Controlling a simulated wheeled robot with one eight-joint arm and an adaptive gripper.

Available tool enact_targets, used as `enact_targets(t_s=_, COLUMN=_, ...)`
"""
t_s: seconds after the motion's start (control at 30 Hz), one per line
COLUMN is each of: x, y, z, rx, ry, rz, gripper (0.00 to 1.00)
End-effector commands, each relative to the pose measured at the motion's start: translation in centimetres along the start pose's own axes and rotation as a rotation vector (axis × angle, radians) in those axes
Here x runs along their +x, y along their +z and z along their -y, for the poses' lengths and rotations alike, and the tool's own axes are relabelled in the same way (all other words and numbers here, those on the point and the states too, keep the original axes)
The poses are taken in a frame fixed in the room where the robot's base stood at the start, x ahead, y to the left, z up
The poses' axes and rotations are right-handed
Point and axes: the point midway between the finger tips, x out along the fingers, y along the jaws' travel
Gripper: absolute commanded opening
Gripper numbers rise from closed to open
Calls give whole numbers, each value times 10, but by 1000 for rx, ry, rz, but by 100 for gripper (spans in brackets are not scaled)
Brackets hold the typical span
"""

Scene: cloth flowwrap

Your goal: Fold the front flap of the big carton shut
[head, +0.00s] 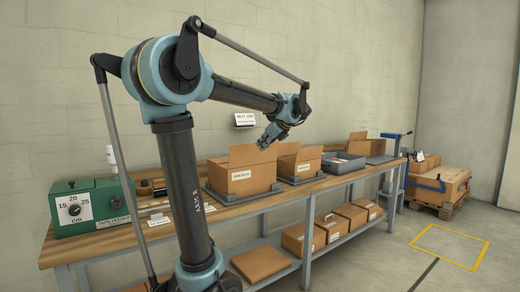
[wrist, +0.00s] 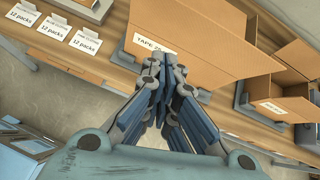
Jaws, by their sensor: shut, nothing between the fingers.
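The big carton (head: 240,184) stands on the workbench in a grey holder, a white label on its front wall. A tall flap stands up at its back. In the wrist view the carton (wrist: 205,22) fills the upper middle, with a brown panel slanting towards the camera; I cannot tell surely whether that panel is the front flap. My gripper (head: 264,145) is above the carton's right part in the head view, pointing down and left. In the wrist view my gripper (wrist: 160,62) has its fingers together, empty, over the carton's label; contact cannot be told.
A second open carton (head: 287,166) stands close to the right, then a grey tray (head: 343,163) and another carton (head: 367,146). A green tape feeder (head: 93,205) is at the bench's left end. Several cartons lie on the lower shelf (head: 345,238).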

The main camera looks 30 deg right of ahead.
Motion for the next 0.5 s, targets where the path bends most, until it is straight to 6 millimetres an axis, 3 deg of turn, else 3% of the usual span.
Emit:
enact_targets(t_s=0.03, x=-10, y=-4, z=18, rx=56, ry=-23, rz=15, gripper=0)
enact_targets(t_s=0.1, x=-21, y=-7, z=36, rx=122, ry=-44, rz=36, gripper=0)
enact_targets(t_s=0.2, x=-32, y=-10, z=52, rx=184, ry=-64, rz=56, gripper=0)
enact_targets(t_s=0.37, x=-33, y=-11, z=61, rx=219, ry=-73, rz=69, gripper=0)
enact_targets(t_s=0.5, x=-18, y=-10, z=62, rx=218, ry=-72, rz=69, gripper=0)
